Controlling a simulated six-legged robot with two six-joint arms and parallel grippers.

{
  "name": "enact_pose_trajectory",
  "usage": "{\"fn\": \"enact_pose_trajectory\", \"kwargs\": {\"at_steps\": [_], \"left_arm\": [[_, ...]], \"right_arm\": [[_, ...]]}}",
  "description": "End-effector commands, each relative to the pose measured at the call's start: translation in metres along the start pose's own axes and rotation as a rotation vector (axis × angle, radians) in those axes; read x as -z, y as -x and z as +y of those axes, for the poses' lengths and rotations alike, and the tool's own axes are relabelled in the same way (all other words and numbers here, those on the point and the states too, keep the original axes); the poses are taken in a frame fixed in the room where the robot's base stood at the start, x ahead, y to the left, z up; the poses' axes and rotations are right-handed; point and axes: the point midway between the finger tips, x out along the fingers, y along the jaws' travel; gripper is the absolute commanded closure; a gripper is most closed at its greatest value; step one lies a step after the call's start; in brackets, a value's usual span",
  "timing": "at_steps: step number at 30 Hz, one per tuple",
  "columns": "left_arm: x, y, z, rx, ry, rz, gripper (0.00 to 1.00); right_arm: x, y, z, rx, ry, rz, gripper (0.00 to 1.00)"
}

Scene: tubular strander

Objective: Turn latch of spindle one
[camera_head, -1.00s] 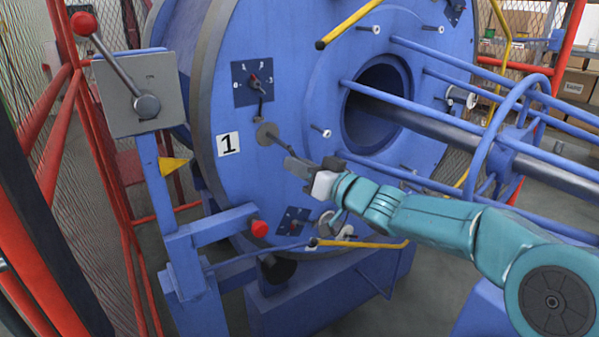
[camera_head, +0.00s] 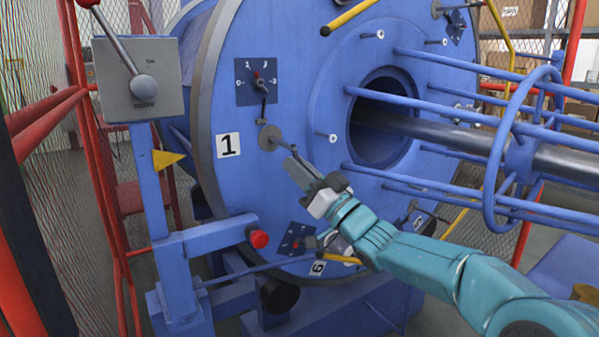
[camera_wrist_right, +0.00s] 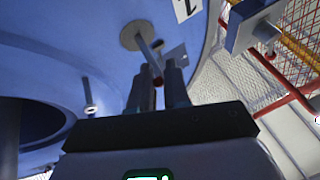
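The latch of spindle one is a grey round disc (camera_head: 270,137) with a thin rod, on the blue drum face right of the "1" label (camera_head: 228,145). The rod points down and right. My right gripper (camera_head: 291,166) is at the rod's free end. In the right wrist view the disc (camera_wrist_right: 137,35) is ahead and the rod reaches the two dark fingers (camera_wrist_right: 160,82), which stand close together with a narrow gap. Whether they grip the rod is unclear. My left gripper is out of view.
A dial plate (camera_head: 256,81) sits above the latch. Blue bars (camera_head: 440,110) run right from the drum's round opening. A grey lever box (camera_head: 139,80) and red railing (camera_head: 85,150) stand at left. A yellow handle (camera_head: 350,15) juts out above.

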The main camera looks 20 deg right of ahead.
Motion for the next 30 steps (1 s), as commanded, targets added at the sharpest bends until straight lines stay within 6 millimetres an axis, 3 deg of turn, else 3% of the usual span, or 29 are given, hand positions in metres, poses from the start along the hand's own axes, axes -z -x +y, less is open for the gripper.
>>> {"fn": "enact_pose_trajectory", "kwargs": {"at_steps": [10,14,30], "left_arm": [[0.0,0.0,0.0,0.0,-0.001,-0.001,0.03],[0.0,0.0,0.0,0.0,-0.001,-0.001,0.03],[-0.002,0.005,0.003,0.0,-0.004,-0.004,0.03]], "right_arm": [[0.0,0.001,0.0,0.0,0.001,-0.001,0.63],[0.0,0.011,0.001,-0.003,0.0,-0.003,0.63],[0.001,0.139,0.001,-0.004,0.001,-0.002,0.63]]}}
